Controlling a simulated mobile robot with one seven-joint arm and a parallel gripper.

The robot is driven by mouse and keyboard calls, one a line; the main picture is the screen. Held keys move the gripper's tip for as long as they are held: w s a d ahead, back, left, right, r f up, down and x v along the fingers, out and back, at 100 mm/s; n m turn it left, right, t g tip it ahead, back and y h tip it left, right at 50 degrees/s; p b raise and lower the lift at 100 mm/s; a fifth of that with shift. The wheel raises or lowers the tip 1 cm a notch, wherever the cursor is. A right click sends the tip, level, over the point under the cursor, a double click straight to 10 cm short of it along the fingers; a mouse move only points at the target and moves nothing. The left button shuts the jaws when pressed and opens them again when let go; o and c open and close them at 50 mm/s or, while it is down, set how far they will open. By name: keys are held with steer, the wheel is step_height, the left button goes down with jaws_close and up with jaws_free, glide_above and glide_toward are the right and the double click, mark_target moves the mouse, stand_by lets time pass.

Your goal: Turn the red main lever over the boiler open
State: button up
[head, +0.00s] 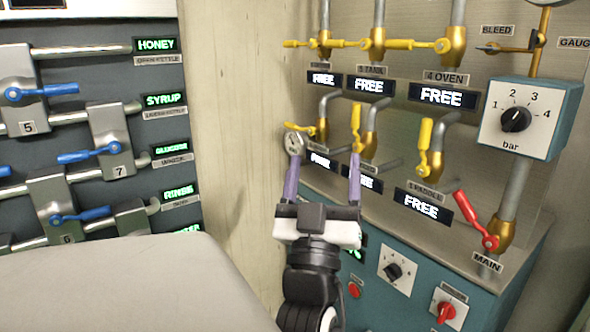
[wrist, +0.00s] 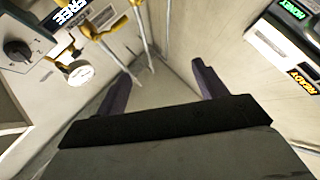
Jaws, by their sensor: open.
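The red main lever (head: 474,219) is at the right in the head view. It slants from upper left down to a brass valve on a vertical pipe, above the MAIN label (head: 487,262). The teal boiler cabinet (head: 420,262) lies below it. My gripper (head: 323,165) has two purple fingers spread apart with nothing between them. It is well to the left of the red lever, not touching it. In the wrist view my gripper (wrist: 163,72) is also open and empty, and I cannot make out the red lever there.
Yellow levers (head: 425,148) and pipes with FREE displays rise left of and above the red lever. A pressure dial box (head: 530,118) hangs above it. A panel of blue levers (head: 90,155) is at the left. A pale surface (head: 130,285) fills the lower left.

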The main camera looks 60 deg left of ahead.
steer(key=s+n+g+y, duration=0.1)
steer(key=s+r+n+g+y, duration=0.1)
steer(key=shift+s+d+r+y, duration=0.15)
steer(key=shift+s+r+y, duration=0.05)
steer(key=shift+s+y, duration=0.2)
